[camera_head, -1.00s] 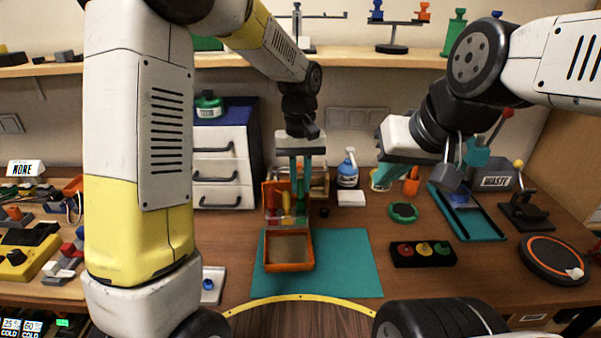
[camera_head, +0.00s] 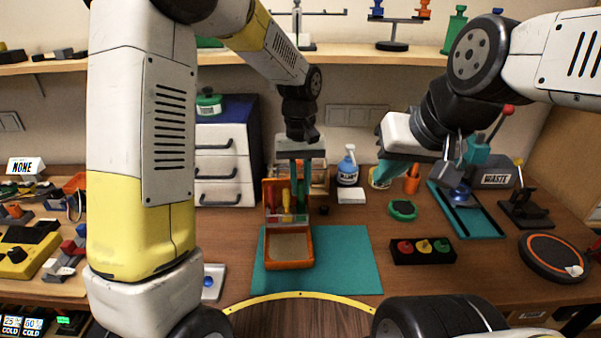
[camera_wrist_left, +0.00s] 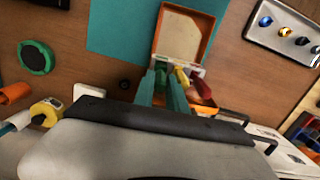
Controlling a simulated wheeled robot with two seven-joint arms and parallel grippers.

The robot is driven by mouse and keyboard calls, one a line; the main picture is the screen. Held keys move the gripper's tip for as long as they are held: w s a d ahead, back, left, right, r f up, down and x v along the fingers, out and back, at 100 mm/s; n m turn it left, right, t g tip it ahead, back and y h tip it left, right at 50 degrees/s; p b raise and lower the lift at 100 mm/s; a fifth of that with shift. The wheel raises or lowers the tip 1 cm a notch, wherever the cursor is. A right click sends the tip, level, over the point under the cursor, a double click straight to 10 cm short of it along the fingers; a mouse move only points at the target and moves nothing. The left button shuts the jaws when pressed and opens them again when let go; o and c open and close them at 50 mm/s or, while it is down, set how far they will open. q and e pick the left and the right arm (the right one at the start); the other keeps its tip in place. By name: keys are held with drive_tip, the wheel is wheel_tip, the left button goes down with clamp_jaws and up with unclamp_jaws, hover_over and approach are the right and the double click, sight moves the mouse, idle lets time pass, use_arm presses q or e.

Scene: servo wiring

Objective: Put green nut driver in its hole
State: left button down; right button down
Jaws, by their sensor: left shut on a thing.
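My left gripper (camera_head: 300,207) is shut on the green nut driver (camera_wrist_left: 160,76), at the orange tool case (camera_head: 289,267) on the teal mat. In the left wrist view its teal fingers (camera_wrist_left: 161,100) are on both sides of the green handle. The driver points down at the case's rack, beside the yellow driver (camera_wrist_left: 182,76) and the red driver (camera_wrist_left: 201,86). Its tip and its hole are hidden, so I cannot tell how deep it sits. My right gripper (camera_head: 388,172) hangs at the back right, away from the case; its fingertips are not clear.
The teal mat (camera_head: 345,265) is bare right of the case. A black block with coloured buttons (camera_head: 423,251) and a green round piece (camera_head: 402,210) lie further right. A blue-and-white bottle (camera_head: 347,168) and a drawer cabinet (camera_head: 222,165) stand behind.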

use_arm(q)
drive_tip(key=shift+f, duration=0.35)
drive_tip(key=c, duration=0.8)
unclamp_jaws()
drive_tip(key=shift+c, duration=0.2)
drive_tip(key=shift+a+r, duration=0.1)
drive_tip(key=shift+w+r, duration=0.15)
drive_tip(key=shift+r, duration=1.55)
drive_tip(key=shift+w+r, duration=0.15)
drive_tip(key=shift+r, duration=1.6)
